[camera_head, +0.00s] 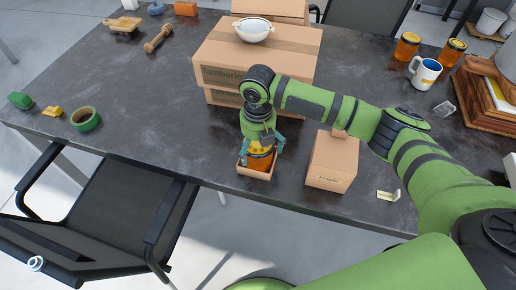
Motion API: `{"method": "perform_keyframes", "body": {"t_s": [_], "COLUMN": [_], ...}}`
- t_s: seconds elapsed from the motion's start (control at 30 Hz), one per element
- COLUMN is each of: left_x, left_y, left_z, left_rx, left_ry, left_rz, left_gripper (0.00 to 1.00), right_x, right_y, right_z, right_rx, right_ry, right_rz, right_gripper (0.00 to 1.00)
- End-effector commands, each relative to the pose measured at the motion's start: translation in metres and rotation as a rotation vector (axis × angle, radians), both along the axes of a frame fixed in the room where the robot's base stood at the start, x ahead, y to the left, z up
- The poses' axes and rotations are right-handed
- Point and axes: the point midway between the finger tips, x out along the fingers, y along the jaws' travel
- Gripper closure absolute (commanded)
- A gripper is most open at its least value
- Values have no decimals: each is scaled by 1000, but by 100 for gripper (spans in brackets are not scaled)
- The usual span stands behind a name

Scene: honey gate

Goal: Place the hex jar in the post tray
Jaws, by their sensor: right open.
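The hex jar (260,161), amber with an orange-yellow top, sits inside the small tan post tray (256,175) near the table's front edge. My right gripper (261,150) points down over the jar. Its teal fingers are open, one on either side of the jar's upper part. I cannot tell whether they touch it. The gripper hides part of the jar's top and the tray's back. My left gripper is not in view.
Large cardboard boxes (290,48) stand behind the gripper, with a white bowl (253,29) on top. A smaller carton (331,164) is right of the tray. Two amber jars (406,46) and a mug (425,73) stand far right.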

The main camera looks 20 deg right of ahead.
Motion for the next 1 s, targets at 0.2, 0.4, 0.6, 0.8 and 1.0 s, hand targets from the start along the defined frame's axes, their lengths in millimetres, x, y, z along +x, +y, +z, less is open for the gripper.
{"method": "perform_keyframes", "body": {"t_s": [0.2, 0.4, 0.6, 0.8, 1.0], "left_x": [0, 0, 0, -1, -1], "left_y": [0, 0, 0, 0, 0], "left_z": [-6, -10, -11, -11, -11], "left_rx": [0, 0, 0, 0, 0], "left_ry": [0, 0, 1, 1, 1], "left_rz": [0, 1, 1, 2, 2], "left_gripper": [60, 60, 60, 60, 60], "right_x": [1, 1, 0, 0, 0], "right_y": [0, 0, 0, 0, 0], "right_z": [46, 85, 104, 108, 107], "right_rx": [2, 2, 0, 0, 0], "right_ry": [-5, -3, 1, 1, 1], "right_rz": [1, 0, 0, 0, 0], "right_gripper": [0, 0, 0, 0, 0]}}
